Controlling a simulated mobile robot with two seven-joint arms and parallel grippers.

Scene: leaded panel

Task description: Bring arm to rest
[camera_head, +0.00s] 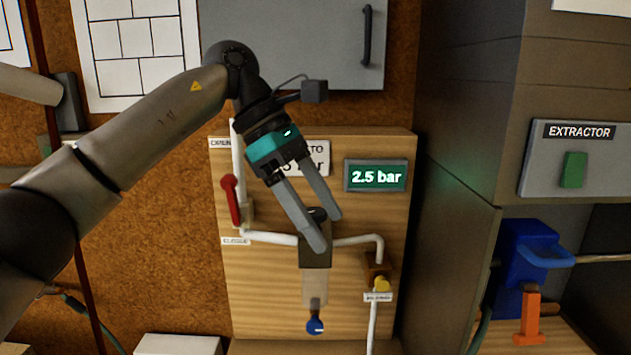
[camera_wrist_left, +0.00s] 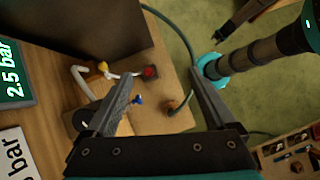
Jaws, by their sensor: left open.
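My left gripper (camera_head: 328,232) is open and empty. It hangs in front of a wooden panel (camera_head: 270,290), fingers pointing down, over the middle of the white piping. The fingers also show in the left wrist view (camera_wrist_left: 165,88), spread wide with nothing between them. A regulator with a dark knob (camera_head: 317,214) is partly hidden behind the fingers; I cannot tell whether they touch it. A green display (camera_head: 376,176) reads 2.5 bar.
A red lever (camera_head: 232,199) stands at the panel's left, a yellow valve knob (camera_head: 381,284) at its right, and a blue knob (camera_head: 315,326) below. A grey cabinet (camera_head: 290,45) hangs above. A dark extractor housing (camera_head: 455,170) and a blue vise (camera_head: 525,265) stand at the right.

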